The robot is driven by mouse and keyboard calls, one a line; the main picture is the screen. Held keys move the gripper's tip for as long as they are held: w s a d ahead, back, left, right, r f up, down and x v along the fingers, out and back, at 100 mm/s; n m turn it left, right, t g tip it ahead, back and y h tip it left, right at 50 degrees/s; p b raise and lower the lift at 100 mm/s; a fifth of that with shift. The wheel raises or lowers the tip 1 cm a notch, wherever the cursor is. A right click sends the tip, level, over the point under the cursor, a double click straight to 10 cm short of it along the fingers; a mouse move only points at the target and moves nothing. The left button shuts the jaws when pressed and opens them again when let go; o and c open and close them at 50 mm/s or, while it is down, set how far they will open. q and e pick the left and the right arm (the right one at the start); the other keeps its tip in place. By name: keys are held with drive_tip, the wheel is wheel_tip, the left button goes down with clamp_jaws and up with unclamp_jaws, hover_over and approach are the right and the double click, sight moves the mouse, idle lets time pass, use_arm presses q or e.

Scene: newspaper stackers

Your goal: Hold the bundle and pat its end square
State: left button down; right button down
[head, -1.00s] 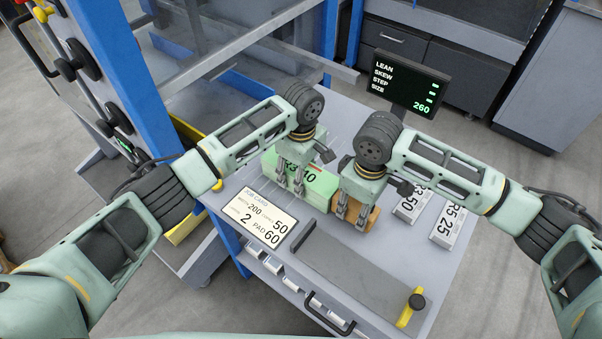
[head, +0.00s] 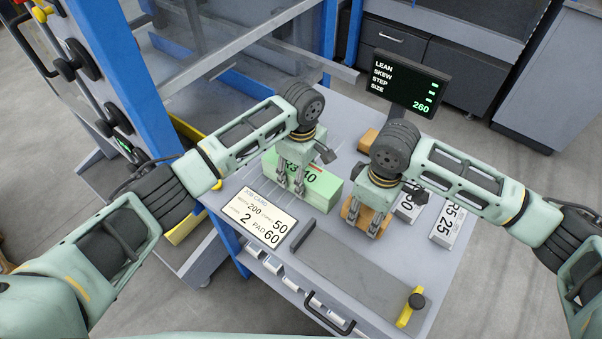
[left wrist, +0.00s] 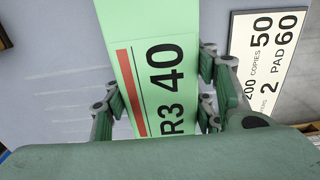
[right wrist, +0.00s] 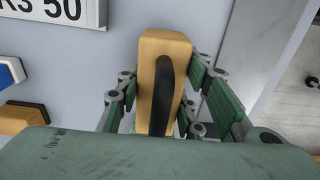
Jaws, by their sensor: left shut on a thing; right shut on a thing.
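The bundle (head: 322,186) is a long green block marked R3 40 with a red stripe. It lies on the grey table and shows in the left wrist view (left wrist: 120,35). My left gripper (head: 291,188) is shut across it, a finger pair on each long side. My right gripper (head: 364,226) is shut on a wooden pat block with a black handle, clear in the right wrist view (right wrist: 148,62). The block stands to the right of the bundle's near right end, with a gap between. The fingers partly hide the block in the head view.
A display (head: 408,82) reading 260 with green marks stands at the back. A job card (head: 256,216) lies at front left. A grey strip (head: 350,262) with a yellow end lies in front. White labelled blocks (head: 447,224) lie right. Another wooden block (head: 367,141) sits behind.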

drive_tip(key=shift+d, duration=0.1)
use_arm(q)
drive_tip(key=shift+a, duration=0.1)
use_arm(e)
drive_tip(key=shift+r, duration=3.55)
use_arm(q)
drive_tip(key=c, duration=0.6)
unclamp_jaws()
drive_tip(key=shift+c, duration=0.2)
drive_tip(key=shift+r, duration=0.1)
wheel_tip(320, 180, up, 12)
drive_tip(key=shift+f, duration=0.1)
use_arm(e)
drive_tip(key=shift+s+f, duration=0.1)
